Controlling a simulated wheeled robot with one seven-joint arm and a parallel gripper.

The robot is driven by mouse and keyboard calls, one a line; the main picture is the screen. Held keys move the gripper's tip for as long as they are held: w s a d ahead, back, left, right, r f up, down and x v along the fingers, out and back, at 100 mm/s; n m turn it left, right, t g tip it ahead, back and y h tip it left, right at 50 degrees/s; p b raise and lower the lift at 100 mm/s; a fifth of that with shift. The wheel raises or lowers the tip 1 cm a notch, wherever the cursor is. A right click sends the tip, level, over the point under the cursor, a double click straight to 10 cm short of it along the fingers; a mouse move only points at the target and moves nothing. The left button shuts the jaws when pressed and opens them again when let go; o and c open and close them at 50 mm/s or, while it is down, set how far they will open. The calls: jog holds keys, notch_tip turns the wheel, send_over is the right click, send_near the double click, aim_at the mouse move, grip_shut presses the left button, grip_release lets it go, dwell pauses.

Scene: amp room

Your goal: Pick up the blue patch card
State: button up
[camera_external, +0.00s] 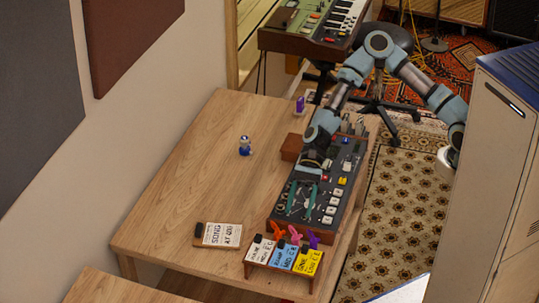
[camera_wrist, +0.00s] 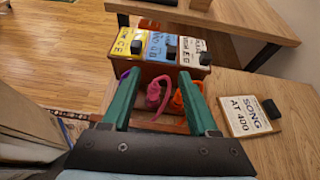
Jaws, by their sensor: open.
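The blue patch card (camera_external: 283,256) leans in a small wooden rack at the table's near end, between a white card (camera_external: 259,249) and a yellow card (camera_external: 308,261). In the wrist view the blue card (camera_wrist: 160,44) is upper centre, with a black piece on it. My gripper (camera_external: 302,198) is over the dark mixer panel, pointing down. In the wrist view its two teal fingers (camera_wrist: 159,75) are spread, and the blue card shows beyond and between their tips. The fingers are apart from the card, with nothing gripped.
Orange (camera_external: 278,231), pink (camera_external: 295,236) and purple (camera_external: 313,240) pieces stand between the mixer (camera_external: 342,172) and the cards. A white song card (camera_external: 222,234) lies left of the rack. The table's left side is mostly clear.

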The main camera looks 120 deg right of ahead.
aim_at(285, 258)
jog(key=w+a+f+m+p, duration=0.1)
jog(key=w+a+f, duration=0.3)
jog(key=w, duration=0.4)
jog(key=shift+a+t+p, duration=0.4)
jog(key=shift+a+p, duration=0.25)
jog(key=shift+p, duration=0.25)
grip_shut()
